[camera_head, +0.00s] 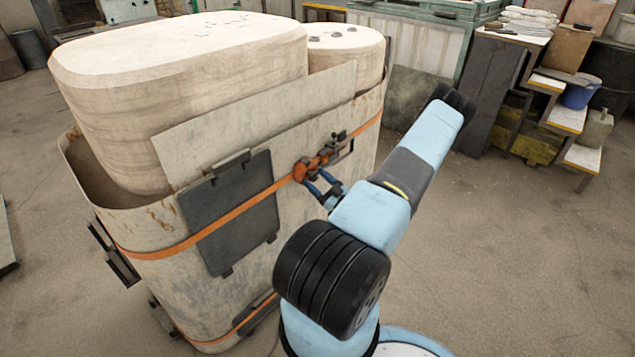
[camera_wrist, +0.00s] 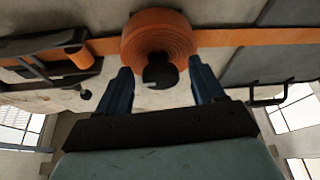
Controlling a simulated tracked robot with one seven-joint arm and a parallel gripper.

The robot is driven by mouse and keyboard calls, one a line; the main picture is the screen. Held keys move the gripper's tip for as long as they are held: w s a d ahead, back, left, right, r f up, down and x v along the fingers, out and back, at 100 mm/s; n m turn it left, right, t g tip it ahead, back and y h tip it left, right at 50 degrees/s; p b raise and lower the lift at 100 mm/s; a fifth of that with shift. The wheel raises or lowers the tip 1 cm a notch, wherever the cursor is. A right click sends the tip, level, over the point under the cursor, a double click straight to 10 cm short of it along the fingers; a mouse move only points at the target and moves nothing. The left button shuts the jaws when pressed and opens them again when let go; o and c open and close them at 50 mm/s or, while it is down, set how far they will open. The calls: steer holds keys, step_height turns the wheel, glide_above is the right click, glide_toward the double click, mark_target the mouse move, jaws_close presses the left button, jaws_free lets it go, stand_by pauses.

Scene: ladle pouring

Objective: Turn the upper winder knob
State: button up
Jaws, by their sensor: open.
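The upper winder is an orange coil of strap (camera_head: 301,169) on the side of the big metal mould; it fills the top middle of the wrist view (camera_wrist: 158,38). Its dark round knob (camera_wrist: 160,73) shows at the coil's lower centre. My gripper (camera_head: 315,182) has blue fingers and is close in front of the winder. In the wrist view my gripper (camera_wrist: 160,80) is open, with one finger on each side of the knob. I cannot tell whether either finger touches it. In the head view the knob is not clear.
The upper orange strap (camera_head: 200,236) runs around the mould (camera_head: 170,284), and a lower strap (camera_head: 200,342) runs near its foot. A dark plate (camera_head: 230,215) hangs left of the winder. A buckle (camera_head: 338,148) sits just right of it. The floor at right (camera_head: 500,240) is clear.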

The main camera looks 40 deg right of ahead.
steer(key=v, duration=1.4)
steer(key=shift+w+a, duration=0.1)
